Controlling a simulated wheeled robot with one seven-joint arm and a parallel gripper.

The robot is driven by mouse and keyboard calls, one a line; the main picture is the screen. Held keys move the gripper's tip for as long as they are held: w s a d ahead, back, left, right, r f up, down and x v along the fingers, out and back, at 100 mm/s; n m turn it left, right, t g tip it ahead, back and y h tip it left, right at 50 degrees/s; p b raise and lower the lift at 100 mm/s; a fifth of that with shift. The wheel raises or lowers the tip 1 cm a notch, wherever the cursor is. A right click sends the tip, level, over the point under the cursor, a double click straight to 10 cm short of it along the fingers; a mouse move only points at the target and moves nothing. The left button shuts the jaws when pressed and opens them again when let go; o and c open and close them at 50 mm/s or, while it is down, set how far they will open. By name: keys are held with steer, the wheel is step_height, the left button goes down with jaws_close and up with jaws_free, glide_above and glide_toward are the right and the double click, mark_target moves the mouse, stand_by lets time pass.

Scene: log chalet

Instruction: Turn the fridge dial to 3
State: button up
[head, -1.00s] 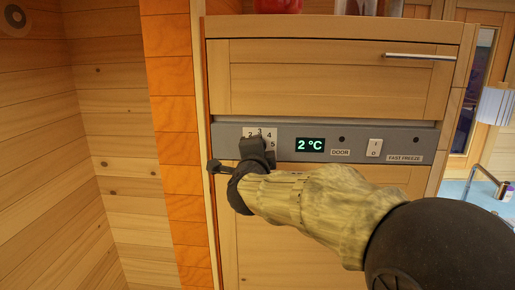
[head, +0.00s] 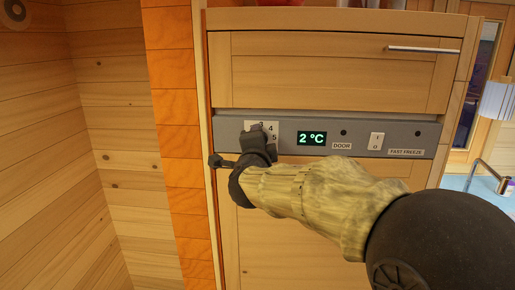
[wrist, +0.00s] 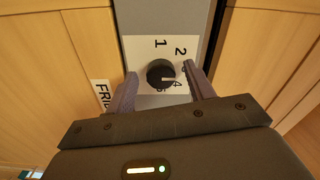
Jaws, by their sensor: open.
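The fridge dial (wrist: 160,73) is a round black knob on a white number plate (wrist: 138,50) in the wrist view. Its white pointer mark points right and slightly down, close to the 4. The 3 is partly hidden by a finger. My gripper (wrist: 161,74) is open, with one finger on each side of the knob; I cannot tell whether they touch it. In the head view my gripper (head: 259,135) covers the dial and the lower part of the plate. The green display (head: 312,138) reads 2 °C.
The grey control panel (head: 365,121) also carries a white rocker switch (head: 376,141) and a FAST FREEZE label (head: 405,152). A wooden drawer (head: 330,75) with a metal handle (head: 424,50) is above. A fridge handle (head: 217,161) is just left of my gripper.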

steer(key=s+b, duration=0.4)
steer(key=s, duration=1.3)
steer(key=shift+s+a, duration=0.15)
steer(key=shift+a, duration=0.2)
steer(key=w+d+f+n+g+y, duration=0.1)
steer(key=d+f+n+g, duration=0.1)
steer(key=f+n, duration=0.35)
steer(key=w+d+f+n+g+y, duration=0.1)
steer(key=d+f+n+g, duration=0.15)
steer(key=f, duration=0.65)
steer(key=w+d+f+n+g+y, duration=0.1)
steer(key=w+d+f+n+g, duration=0.15)
steer(key=f, duration=0.45)
steer(key=s+d+f+n+g+h, duration=0.2)
steer(key=s+d+f+n+g, duration=0.3)
steer(key=s+d+f+g, duration=0.3)
steer(key=s+d+f, duration=0.3)
steer(key=s+f, duration=0.3)
steer(key=f, duration=0.1)
steer(key=shift+d+f, duration=0.35)
steer(key=shift+f, duration=0.05)
